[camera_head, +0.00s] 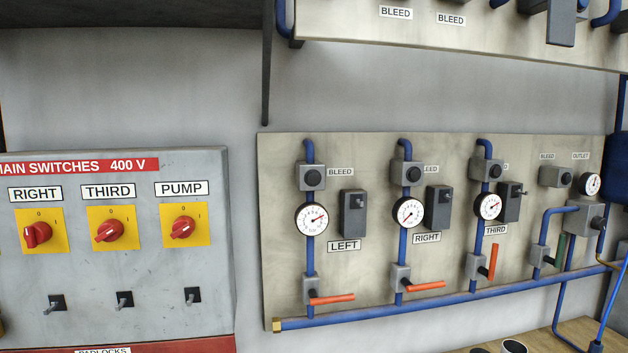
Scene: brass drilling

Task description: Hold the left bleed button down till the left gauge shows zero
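The left bleed button (313,178) is a round black button on a grey block, beside a BLEED label. The left gauge (312,219) is a white round dial below it on a blue vertical pipe. Its red needle points up and to the right; the numbers are too small to read. The LEFT label (344,246) sits to the lower right of this gauge, under a dark box with a small toggle (353,212). My gripper is not in view, and nothing touches the button.
Right gauge (408,212) and third gauge (488,206) stand further right on the panel (285,290). Orange valve handles (332,299) stick out below. A grey switch cabinet (140,255) with red knobs stands left. A shelf-like panel (345,22) overhangs above. Space before the left button looks clear.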

